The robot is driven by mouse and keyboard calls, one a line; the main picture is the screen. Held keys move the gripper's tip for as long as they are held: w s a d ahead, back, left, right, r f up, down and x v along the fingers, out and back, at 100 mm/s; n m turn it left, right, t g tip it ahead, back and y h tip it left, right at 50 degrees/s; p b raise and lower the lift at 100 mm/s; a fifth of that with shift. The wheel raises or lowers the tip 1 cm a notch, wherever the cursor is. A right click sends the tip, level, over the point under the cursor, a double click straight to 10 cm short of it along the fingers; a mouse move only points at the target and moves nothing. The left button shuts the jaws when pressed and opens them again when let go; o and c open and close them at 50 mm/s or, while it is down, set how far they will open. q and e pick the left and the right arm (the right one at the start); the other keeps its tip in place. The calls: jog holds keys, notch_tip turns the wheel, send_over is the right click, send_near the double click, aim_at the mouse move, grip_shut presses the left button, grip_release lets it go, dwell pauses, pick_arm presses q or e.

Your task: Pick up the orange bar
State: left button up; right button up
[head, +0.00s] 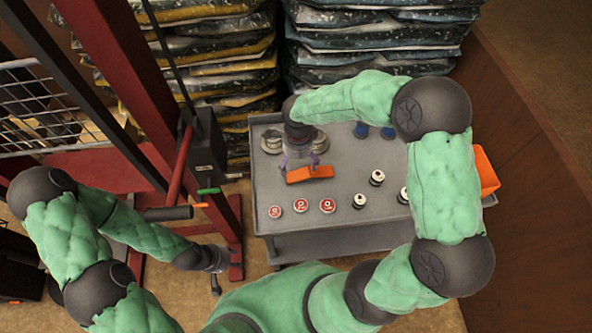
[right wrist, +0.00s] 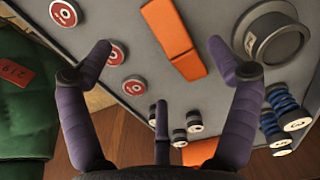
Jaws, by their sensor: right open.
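The orange bar (head: 310,173) lies on the grey cart top. It also shows in the right wrist view (right wrist: 170,35), slanting down to the right and made of two faces or sections. My right gripper (head: 299,162) is over the cart at the bar's far edge. In the right wrist view its purple fingers (right wrist: 160,72) are spread wide and empty, with the bar ahead between the two upper fingers; no contact shows. My left gripper (head: 216,280) is low at the left, beside the red frame, away from the bar; its fingers are too small to judge.
The grey cart (head: 262,190) also bears red discs (head: 300,205), black-and-white spools (head: 377,177), blue spools (right wrist: 285,110) and a metal weight (right wrist: 270,35). An orange bin (head: 485,172) is at its right. A red lift frame (head: 135,85) stands left; stacked bags (head: 380,30) stand behind.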

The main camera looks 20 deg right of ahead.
aim_at(298, 177)
jog(key=f, duration=0.4)
jog(key=f+b, duration=0.1)
jog(key=f, duration=0.4)
jog(key=shift+w+d+f, duration=0.1)
jog(key=shift+d+f, duration=0.05)
jog(key=shift+d, duration=0.05)
jog(key=c, duration=1.8)
jog(key=shift+r, duration=0.2)
